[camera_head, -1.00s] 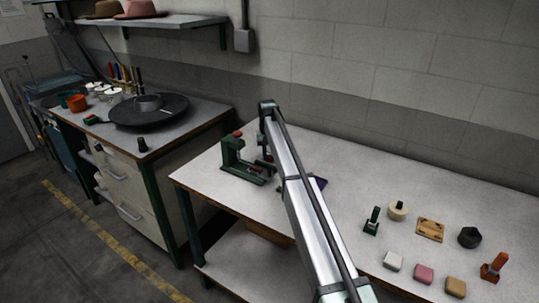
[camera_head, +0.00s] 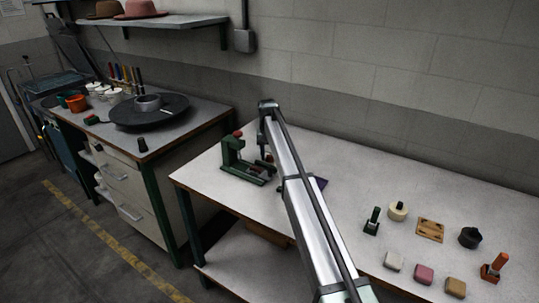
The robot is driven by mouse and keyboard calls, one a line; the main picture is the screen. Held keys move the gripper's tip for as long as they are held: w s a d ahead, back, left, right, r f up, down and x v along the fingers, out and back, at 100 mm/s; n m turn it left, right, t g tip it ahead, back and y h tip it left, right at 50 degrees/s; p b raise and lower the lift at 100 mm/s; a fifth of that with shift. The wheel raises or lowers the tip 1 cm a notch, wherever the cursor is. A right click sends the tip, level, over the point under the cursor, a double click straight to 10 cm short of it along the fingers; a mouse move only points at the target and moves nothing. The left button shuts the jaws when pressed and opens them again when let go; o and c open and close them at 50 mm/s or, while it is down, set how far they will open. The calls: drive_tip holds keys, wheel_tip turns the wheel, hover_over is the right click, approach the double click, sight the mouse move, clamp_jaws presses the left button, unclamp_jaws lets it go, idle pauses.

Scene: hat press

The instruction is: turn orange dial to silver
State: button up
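I cannot make out an orange dial with a silver mark for certain in the head view. A small green press (camera_head: 240,160) with a red top stands at the left of the white table. My arm reaches across the table, and its end bends down just right of the press. My gripper (camera_head: 266,163) is small and dark there, close beside the press; whether it touches it, and whether its fingers are open, is not clear. A dark blue thing (camera_head: 320,183) shows partly from behind my arm. An orange upright piece on a reddish base (camera_head: 495,267) stands at the far right.
The white table (camera_head: 330,148) also holds a wooden plate (camera_head: 430,229), a cream round piece (camera_head: 398,211), a dark green stamp-like piece (camera_head: 372,222), a dark round piece (camera_head: 469,237) and several small blocks (camera_head: 424,274). A left bench bears a black disc (camera_head: 150,112).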

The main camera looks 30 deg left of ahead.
sight(268, 156)
drive_tip(key=shift+o, duration=0.7)
wheel_tip(268, 156, up, 14)
drive_tip(key=shift+s+a, duration=0.2)
drive_tip(key=shift+f, duration=0.15)
